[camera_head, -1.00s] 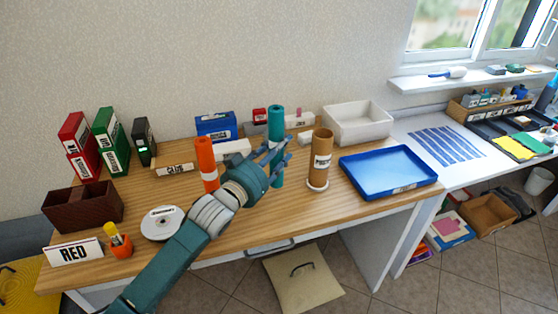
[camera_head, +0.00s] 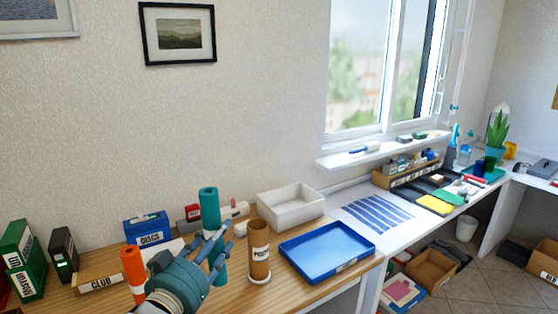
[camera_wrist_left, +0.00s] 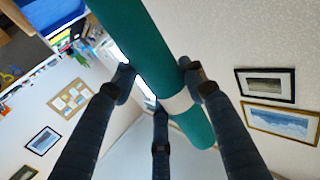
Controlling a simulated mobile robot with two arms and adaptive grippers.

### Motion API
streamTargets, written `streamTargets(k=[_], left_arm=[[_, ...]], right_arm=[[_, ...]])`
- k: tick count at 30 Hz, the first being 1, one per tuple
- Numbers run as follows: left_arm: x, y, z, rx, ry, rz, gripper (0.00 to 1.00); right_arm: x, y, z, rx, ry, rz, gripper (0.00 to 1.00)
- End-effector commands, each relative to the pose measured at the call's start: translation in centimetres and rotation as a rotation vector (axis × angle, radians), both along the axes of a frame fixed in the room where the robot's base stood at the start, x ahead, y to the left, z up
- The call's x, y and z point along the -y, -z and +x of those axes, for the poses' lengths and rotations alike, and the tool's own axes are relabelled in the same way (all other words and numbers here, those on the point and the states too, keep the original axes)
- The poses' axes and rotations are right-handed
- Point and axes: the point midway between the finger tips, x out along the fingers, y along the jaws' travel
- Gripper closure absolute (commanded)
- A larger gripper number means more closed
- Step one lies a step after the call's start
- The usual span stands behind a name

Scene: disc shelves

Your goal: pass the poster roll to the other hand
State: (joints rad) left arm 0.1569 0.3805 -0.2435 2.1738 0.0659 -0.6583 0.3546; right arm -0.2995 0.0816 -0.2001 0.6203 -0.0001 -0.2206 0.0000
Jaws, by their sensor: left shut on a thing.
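The teal poster roll (camera_head: 209,207) is upright in the head view, and my left gripper (camera_head: 214,246) is shut around its lower part. In the left wrist view the teal roll (camera_wrist_left: 140,40) runs between the fingers of the left gripper (camera_wrist_left: 160,85), with a white band around it. I cannot tell whether its lower end touches the table. My right gripper is in neither view. A brown cardboard tube (camera_head: 260,254) with a label starting "POST" stands upright on a pale round base just right of the gripper.
An orange roll (camera_head: 133,270) stands left of my gripper. Behind are a blue discs box (camera_head: 148,230) and a white bin (camera_head: 291,207). A blue tray (camera_head: 328,251) lies to the right. A green binder (camera_head: 22,262) and a club box (camera_head: 100,279) are at left on the wooden table.

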Motion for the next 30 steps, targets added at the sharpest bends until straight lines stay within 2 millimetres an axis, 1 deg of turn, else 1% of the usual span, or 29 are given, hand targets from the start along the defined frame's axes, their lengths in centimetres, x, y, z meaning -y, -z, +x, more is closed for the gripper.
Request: streamTargets(k=[1, 6, 9, 12, 15, 18, 21, 25, 30], left_arm=[[0.4, 1.7, -1.8, -0.008, -0.010, -0.007, 0.83], [0.2, 4.8, -6.8, -0.007, -0.071, -0.005, 0.83], [-0.4, 6.2, -9.8, -0.006, -0.115, -0.004, 0.83], [-1.2, 7.0, -12.4, -0.005, -0.160, -0.002, 0.83], [-1.9, 7.6, -14.5, -0.004, -0.196, -0.002, 0.83], [-2.5, 7.9, -15.9, 0.000, -0.223, 0.001, 0.83], [-2.8, 8.0, -16.8, 0.002, -0.238, 0.002, 0.83], [-3.0, 8.0, -17.2, 0.004, -0.243, 0.003, 0.83], [-2.8, 7.9, -17.1, 0.006, -0.231, 0.004, 0.83]], right_arm=[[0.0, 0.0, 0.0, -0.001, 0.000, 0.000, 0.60], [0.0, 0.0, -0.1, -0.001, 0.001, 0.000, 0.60], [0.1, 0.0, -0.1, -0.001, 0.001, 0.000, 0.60], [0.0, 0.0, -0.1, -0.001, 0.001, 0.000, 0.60], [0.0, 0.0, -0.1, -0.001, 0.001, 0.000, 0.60], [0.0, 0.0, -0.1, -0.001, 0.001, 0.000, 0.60], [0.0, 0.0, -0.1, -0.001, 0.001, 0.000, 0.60], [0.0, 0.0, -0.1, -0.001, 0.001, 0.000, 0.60], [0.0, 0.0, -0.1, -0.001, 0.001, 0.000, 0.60]])
